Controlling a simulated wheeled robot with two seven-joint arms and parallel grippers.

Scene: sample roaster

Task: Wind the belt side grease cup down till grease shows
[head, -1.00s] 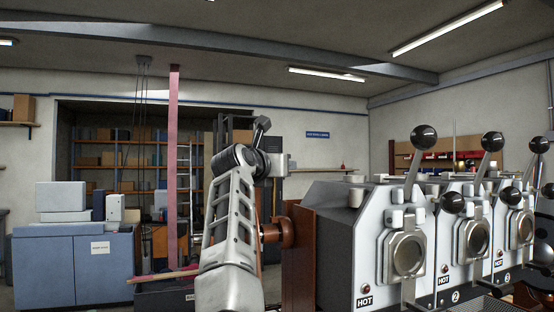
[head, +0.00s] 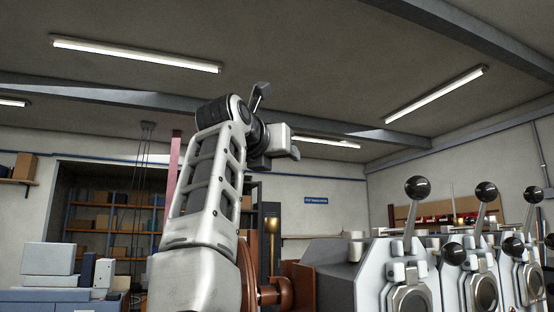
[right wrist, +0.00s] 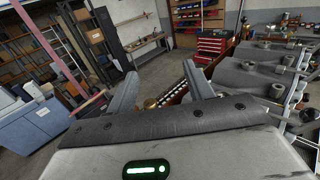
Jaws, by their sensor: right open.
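A brass-coloured cup-like piece on a stem (head: 272,225) stands left of the roaster bank, just behind my right arm in the head view; it may be the grease cup. In the right wrist view a small brass-coloured piece (right wrist: 150,103) shows low between the fingers, close by the left one; I cannot tell whether it is the same part. No grease can be made out. My right gripper (head: 281,122) is raised above the roasters' left end, open and empty. Its two fingers (right wrist: 160,72) are spread apart. My left gripper is not in view.
Several roasters with black-knobbed levers (head: 418,188) stand at the right. A red-brown wheel (head: 285,292) is at their left end, close to my right arm. A red tool chest (right wrist: 213,46) stands beyond open floor. A blue cabinet (right wrist: 32,128) is at the left.

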